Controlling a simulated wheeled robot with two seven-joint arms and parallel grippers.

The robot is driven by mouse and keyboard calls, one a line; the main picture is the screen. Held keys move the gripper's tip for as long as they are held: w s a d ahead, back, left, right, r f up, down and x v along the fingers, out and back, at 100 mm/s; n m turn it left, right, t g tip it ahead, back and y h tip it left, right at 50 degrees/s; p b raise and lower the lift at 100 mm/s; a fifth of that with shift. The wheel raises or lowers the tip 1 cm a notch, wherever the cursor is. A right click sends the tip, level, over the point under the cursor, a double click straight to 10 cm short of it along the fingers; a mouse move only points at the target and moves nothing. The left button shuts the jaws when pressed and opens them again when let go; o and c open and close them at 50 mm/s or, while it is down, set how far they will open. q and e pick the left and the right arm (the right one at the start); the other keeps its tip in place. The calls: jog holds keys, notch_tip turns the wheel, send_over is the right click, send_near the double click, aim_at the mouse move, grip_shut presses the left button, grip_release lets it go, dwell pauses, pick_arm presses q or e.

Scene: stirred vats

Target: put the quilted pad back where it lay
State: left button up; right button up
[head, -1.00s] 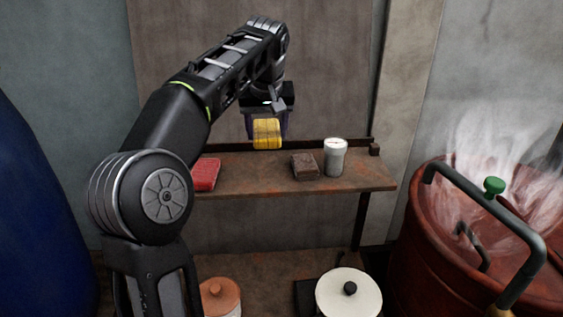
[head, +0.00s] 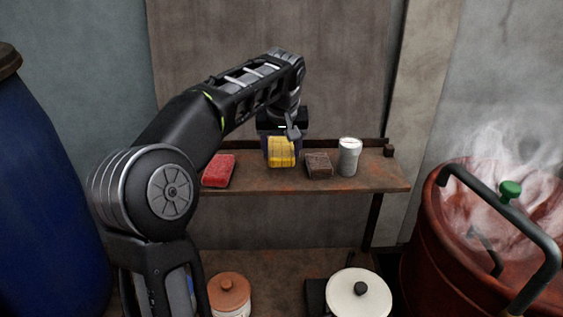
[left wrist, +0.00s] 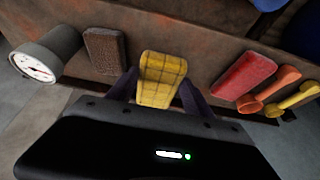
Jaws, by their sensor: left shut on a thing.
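The quilted pad (head: 282,154) is yellow with a dark grid of lines. My left gripper (head: 281,145) is shut on it, one finger on each side. In the head view the pad hangs at the rust-brown shelf (head: 374,181), between a red pad (head: 218,170) and a brown block (head: 318,165). In the left wrist view the quilted pad (left wrist: 162,78) sits between the gripper's fingers and overlaps the shelf. I cannot tell whether its lower end touches the shelf. My right gripper is not in view.
Orange and yellow spoon-like tools (left wrist: 268,90) lie beyond the red pad. A steaming red vat (head: 449,240) is at right, a blue drum (head: 50,190) at left. Lidded pots (head: 352,300) stand below.

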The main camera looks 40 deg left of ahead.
aim_at(282, 163)
pick_arm(q)
notch_tip(282, 163, down, 4)
jog(key=shift+r+p, duration=0.1)
jog(key=shift+p, duration=0.25)
jog(key=shift+f, duration=0.25)
jog(key=o, duration=1.1)
